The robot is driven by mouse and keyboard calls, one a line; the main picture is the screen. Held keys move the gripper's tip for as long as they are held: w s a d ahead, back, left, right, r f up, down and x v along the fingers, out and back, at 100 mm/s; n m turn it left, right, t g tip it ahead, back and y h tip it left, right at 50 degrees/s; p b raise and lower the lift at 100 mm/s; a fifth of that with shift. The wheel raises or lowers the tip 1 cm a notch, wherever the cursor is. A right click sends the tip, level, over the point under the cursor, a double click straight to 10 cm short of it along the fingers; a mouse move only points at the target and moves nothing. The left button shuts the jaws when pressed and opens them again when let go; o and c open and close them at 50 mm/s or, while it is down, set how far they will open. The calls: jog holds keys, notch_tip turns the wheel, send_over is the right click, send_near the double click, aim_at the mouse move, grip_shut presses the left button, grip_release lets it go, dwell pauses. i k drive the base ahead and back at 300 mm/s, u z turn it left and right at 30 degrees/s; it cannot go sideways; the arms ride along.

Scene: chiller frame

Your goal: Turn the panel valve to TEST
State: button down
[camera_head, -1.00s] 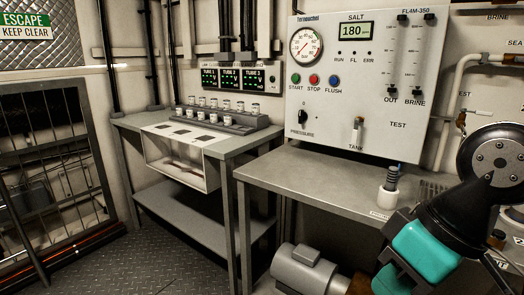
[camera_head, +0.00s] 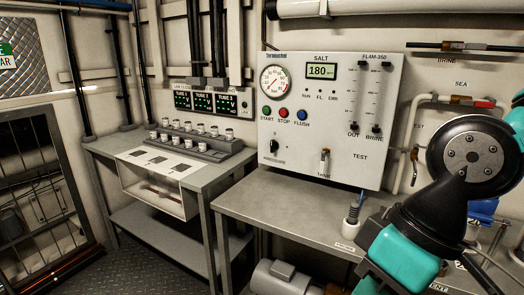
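The white control panel (camera_head: 335,85) stands at the back of the right bench. Its small valve lever (camera_head: 325,160) sits at the lower middle and points upward, with the label TANK below it and the label TEST (camera_head: 360,156) to its right. A black PRESSURE knob (camera_head: 274,146) is at the panel's lower left. My arm shows at the lower right as black and teal links, in front of the bench and right of the panel. My gripper is not in view, so its state and any contact do not show.
The grey bench top (camera_head: 270,200) before the panel is mostly clear. A white cup with a brush (camera_head: 351,224) stands near its front edge. Left is another bench with a rack of several small jars (camera_head: 200,145). Pipes (camera_head: 412,125) run right of the panel.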

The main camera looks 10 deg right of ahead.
aim_at(323, 155)
jog(key=z, duration=0.05)
jog(key=k, duration=0.6)
jog(key=u, duration=0.55)
jog(key=i, duration=1.7)
jog(key=z, duration=0.55)
